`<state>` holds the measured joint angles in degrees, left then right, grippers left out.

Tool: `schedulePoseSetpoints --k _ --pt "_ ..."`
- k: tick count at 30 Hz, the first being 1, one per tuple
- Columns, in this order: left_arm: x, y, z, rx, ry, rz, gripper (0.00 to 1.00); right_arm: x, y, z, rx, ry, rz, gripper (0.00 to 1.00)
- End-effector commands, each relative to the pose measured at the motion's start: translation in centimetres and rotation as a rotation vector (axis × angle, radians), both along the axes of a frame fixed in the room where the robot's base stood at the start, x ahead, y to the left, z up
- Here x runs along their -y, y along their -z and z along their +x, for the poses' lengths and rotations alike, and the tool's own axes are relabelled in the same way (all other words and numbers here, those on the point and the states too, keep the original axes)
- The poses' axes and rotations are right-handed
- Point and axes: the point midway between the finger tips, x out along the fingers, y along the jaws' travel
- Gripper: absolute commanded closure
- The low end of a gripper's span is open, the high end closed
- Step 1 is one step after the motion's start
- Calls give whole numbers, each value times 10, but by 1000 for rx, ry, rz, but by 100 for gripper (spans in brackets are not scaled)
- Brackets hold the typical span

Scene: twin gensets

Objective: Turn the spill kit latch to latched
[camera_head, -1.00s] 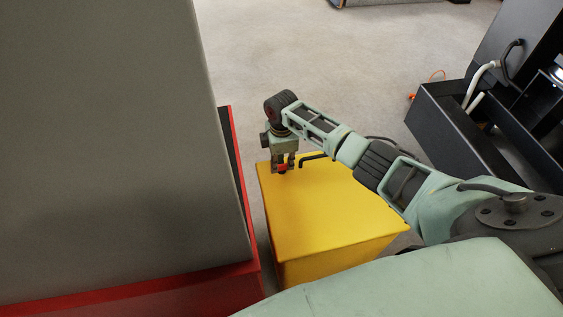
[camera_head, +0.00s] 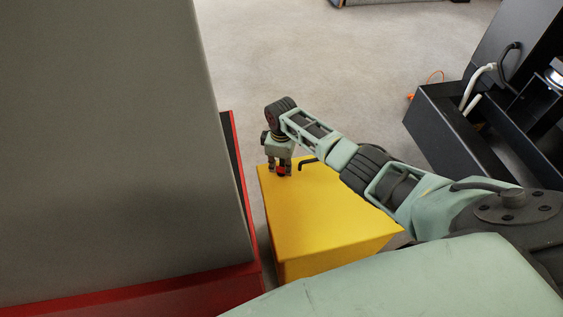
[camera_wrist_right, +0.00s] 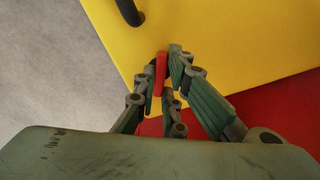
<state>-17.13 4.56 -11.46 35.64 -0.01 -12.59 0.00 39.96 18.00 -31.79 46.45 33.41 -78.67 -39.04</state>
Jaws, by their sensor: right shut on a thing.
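The yellow spill kit box (camera_head: 325,215) stands below my right arm, its flat lid facing up. The small red latch (camera_head: 281,171) is near the lid's far left corner. My right gripper (camera_head: 280,170) points down over that corner and is shut on the latch. In the right wrist view, the red latch (camera_wrist_right: 160,70) shows between the fingertips of my right gripper (camera_wrist_right: 166,66), above the yellow lid (camera_wrist_right: 225,45). The fingers hide part of the latch, so its exact angle is hard to tell. My left gripper is not in view.
A black bent handle (camera_head: 308,161) rises from the lid just right of the gripper. A large grey cabinet (camera_head: 110,140) on a red base (camera_head: 243,195) stands close at left. A black open bin (camera_head: 450,135) is at right.

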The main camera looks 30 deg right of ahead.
Motion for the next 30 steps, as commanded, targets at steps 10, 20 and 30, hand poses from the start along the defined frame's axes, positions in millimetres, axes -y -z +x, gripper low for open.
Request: schedulePoseSetpoints --k 10,20,30 --pt "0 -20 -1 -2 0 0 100 -1 -2 0 -2 331 1 100" --pt "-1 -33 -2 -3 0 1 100 -1 -2 0 -2 643 1 100" --pt "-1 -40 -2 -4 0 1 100 -1 -1 0 -3 920 1 100"
